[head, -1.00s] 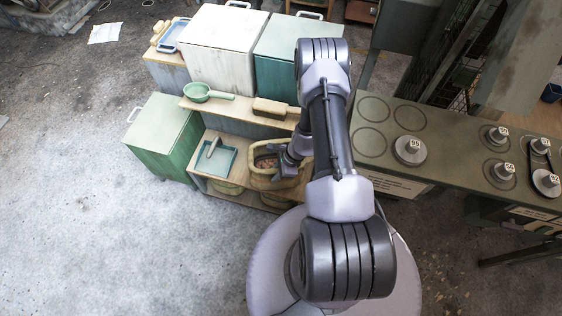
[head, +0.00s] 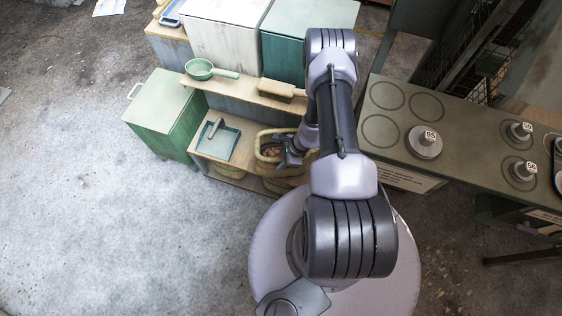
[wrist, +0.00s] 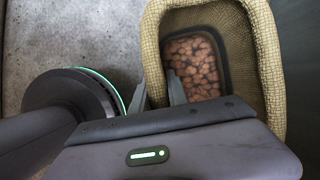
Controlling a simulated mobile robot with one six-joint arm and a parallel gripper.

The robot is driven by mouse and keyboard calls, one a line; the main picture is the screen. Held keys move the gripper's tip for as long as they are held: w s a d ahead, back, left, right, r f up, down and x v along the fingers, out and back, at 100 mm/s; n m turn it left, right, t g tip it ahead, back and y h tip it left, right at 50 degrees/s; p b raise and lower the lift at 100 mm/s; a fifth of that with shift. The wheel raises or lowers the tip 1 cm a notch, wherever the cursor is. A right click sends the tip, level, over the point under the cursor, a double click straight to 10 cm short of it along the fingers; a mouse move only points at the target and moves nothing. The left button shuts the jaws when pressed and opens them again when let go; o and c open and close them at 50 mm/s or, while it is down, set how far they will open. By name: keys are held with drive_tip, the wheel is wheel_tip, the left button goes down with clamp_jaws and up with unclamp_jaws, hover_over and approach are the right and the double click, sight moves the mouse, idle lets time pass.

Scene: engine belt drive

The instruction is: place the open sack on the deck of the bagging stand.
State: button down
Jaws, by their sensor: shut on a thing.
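The open sack (head: 264,137) is a tan woven bag with a thick rim, upright at the right end of the deck. The wrist view shows its mouth (wrist: 262,50) open, with reddish-brown lumps inside. My gripper (head: 286,156) is shut on the near left rim; in the wrist view its fingers (wrist: 159,92) straddle the sack wall. The bagging stand is wooden, with a deck (head: 200,151) below a raised shelf (head: 240,84). My arm hides the stand's right end. I cannot tell whether the sack touches the deck.
A teal tray (head: 232,150) with a small tool lies on the deck left of the sack. A green scoop (head: 199,69) and a brush (head: 276,88) sit on the shelf. Bins stand behind and left. A bench with weights (head: 424,140) is at right. Left floor is clear.

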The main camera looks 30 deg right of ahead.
drive_tip(key=shift+f, duration=0.2)
drive_tip(key=c, duration=1.3)
unclamp_jaws()
drive_tip(key=shift+r, duration=0.15)
